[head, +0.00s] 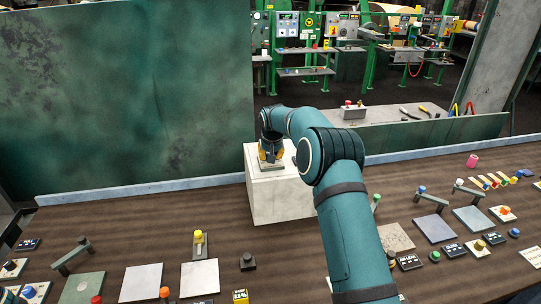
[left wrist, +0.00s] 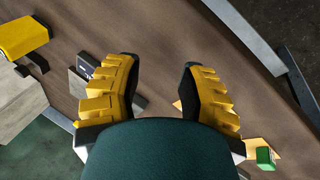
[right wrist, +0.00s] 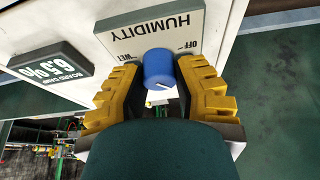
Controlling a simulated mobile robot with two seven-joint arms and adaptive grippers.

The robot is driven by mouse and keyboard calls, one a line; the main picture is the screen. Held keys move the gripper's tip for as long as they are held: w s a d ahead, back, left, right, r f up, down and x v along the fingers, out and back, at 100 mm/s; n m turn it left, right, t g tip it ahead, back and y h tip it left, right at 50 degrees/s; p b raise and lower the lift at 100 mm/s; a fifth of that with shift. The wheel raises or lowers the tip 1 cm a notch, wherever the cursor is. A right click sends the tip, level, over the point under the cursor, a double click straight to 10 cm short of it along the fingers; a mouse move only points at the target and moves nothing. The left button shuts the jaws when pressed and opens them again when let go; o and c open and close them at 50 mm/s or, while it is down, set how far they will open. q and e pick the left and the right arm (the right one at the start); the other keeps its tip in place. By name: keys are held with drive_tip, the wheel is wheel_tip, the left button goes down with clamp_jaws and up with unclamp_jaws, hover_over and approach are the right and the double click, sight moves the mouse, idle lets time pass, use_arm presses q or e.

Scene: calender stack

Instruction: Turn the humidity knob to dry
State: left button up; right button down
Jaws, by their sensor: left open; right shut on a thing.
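The blue humidity knob (right wrist: 158,66) sits on a pale panel (right wrist: 150,32) whose upside-down lettering reads HUMIDITY, OFF and WET. I see no DRY mark; part of the panel is behind the knob and fingers. A short white line on the knob's face slants toward the picture's lower right. My right gripper (right wrist: 157,74) is shut on the knob, one yellow finger on each side. In the head view my right gripper (head: 271,150) is at the white block (head: 283,197) and hides the knob. My left gripper (left wrist: 160,76) is open and empty above the brown bench.
A dark sign reading 6.5% (right wrist: 50,72) is beside the humidity panel. The brown bench (head: 130,225) carries several plates, levers, coloured buttons and labels on both sides. A green wall (head: 130,90) stands behind it at left.

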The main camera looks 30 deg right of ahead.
drive_tip(key=shift+f, duration=0.1)
drive_tip(key=c, duration=0.7)
unclamp_jaws()
drive_tip(key=v, duration=1.2)
